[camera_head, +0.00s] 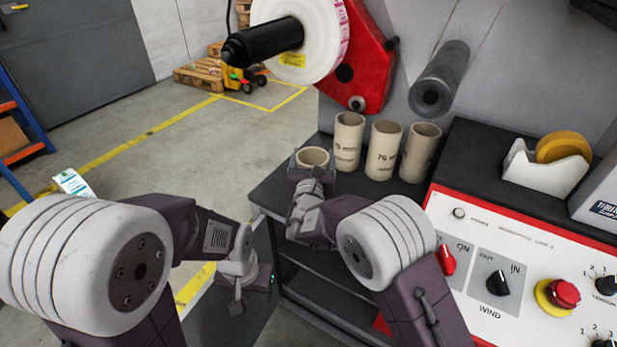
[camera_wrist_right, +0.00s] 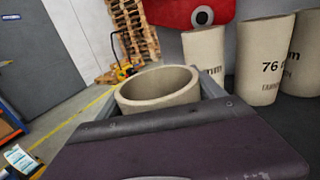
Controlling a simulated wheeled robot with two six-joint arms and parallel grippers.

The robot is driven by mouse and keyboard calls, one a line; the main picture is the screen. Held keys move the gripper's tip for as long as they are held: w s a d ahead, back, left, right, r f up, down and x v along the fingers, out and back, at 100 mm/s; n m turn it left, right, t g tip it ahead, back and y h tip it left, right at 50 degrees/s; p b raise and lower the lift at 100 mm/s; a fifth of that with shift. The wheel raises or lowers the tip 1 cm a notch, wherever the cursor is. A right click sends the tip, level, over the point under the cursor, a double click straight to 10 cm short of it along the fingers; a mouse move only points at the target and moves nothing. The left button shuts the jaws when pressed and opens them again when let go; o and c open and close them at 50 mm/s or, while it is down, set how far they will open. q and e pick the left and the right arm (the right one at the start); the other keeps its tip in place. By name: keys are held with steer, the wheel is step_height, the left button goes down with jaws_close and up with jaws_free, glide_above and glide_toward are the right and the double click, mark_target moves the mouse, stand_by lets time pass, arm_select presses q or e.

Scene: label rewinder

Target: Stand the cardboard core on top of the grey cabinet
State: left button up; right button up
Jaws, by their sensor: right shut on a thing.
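My right gripper (camera_head: 312,170) is shut on a beige cardboard core (camera_head: 313,157), with one finger on each side of it. The core is upright, its open end up; it also fills the middle of the right wrist view (camera_wrist_right: 160,88). It is at the left end of the dark grey cabinet top (camera_head: 268,192). My gripper hides its lower part, so I cannot tell whether it touches the top. My left gripper (camera_head: 238,290) hangs low, left of the cabinet, away from the core; its jaw opening is unclear.
Three similar cores (camera_head: 383,150) stand upright just right of the held one. Behind are a label roll (camera_head: 318,40) on a black spindle, a red plate (camera_head: 372,60) and a grey roller (camera_head: 440,80). A control panel (camera_head: 500,260) and tape dispenser (camera_head: 545,170) are at the right.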

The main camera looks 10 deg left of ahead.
steer(key=a, duration=0.1)
steer(key=w+a+f, duration=0.1)
steer(key=a+f, duration=0.1)
steer(key=a, duration=0.1)
steer(key=shift+w+f, duration=0.25)
steer(key=shift+w, duration=0.15)
step_height(320, 180, down, 4)
steer(key=shift+f+b, duration=0.1)
steer(key=shift+b, duration=0.85)
steer(key=o, duration=1.4)
